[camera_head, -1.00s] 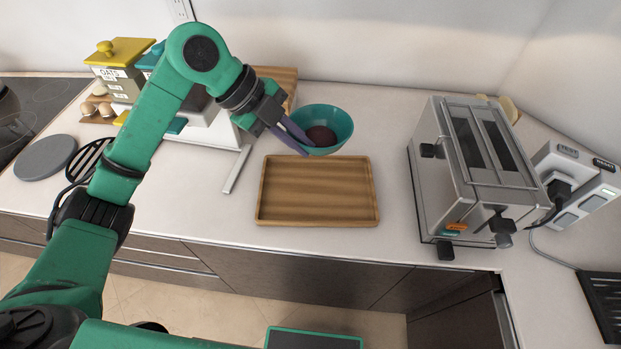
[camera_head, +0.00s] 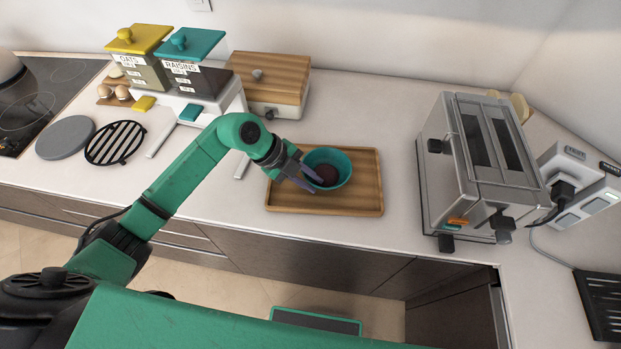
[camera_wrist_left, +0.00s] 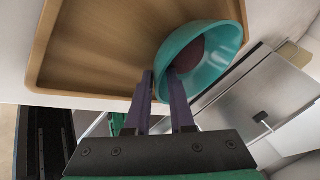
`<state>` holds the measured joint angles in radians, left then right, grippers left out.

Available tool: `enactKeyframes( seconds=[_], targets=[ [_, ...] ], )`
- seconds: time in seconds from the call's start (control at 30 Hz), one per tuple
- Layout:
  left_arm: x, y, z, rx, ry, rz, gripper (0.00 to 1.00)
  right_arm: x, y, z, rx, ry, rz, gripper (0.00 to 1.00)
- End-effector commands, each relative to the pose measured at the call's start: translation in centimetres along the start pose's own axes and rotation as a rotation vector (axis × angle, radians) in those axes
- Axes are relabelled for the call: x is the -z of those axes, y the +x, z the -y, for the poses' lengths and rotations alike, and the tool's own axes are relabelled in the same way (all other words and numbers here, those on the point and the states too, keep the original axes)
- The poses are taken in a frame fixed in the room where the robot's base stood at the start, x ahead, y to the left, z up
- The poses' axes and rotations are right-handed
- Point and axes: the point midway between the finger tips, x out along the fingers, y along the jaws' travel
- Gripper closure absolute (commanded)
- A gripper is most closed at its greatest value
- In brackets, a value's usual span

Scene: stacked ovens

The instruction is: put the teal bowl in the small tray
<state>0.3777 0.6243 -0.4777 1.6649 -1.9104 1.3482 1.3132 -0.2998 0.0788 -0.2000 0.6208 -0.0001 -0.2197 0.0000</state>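The teal bowl (camera_head: 343,177) is over the left-middle part of the small wooden tray (camera_head: 362,200), with a dark reddish-brown round thing (camera_head: 326,175) inside it. I cannot tell whether its base touches the tray. My left gripper (camera_head: 311,181) is shut on the bowl's near-left rim. In the left wrist view the gripper (camera_wrist_left: 160,78) has its purple fingers on either side of the wall of the bowl (camera_wrist_left: 222,45), and the tray (camera_wrist_left: 95,50) lies beyond. The fingers hide part of the rim. My right gripper is not in view.
A silver toaster (camera_head: 475,165) stands right of the tray, with a power strip (camera_head: 575,190) beside it. Oats (camera_head: 143,70) and raisins (camera_head: 190,82) canisters, a wooden-lidded box (camera_head: 268,80) and a black grate (camera_head: 115,143) are left and behind. Counter between tray and toaster is clear.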

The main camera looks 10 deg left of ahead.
Motion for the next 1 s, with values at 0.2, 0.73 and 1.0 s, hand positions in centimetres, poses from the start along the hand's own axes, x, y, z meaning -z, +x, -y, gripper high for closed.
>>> enactKeyframes(
  seconds=[0.2,0.73,1.0],
  targets=[
    [0.0,0.0,0.0,0.000,0.000,0.000,0.62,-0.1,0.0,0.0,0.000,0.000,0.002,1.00],
    [-0.2,-8.6,0.0,0.001,0.000,0.005,0.62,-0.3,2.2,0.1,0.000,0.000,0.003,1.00],
    [0.1,-12.2,0.1,0.000,-0.001,0.001,0.62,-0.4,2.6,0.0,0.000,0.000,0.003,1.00]
  ],
)
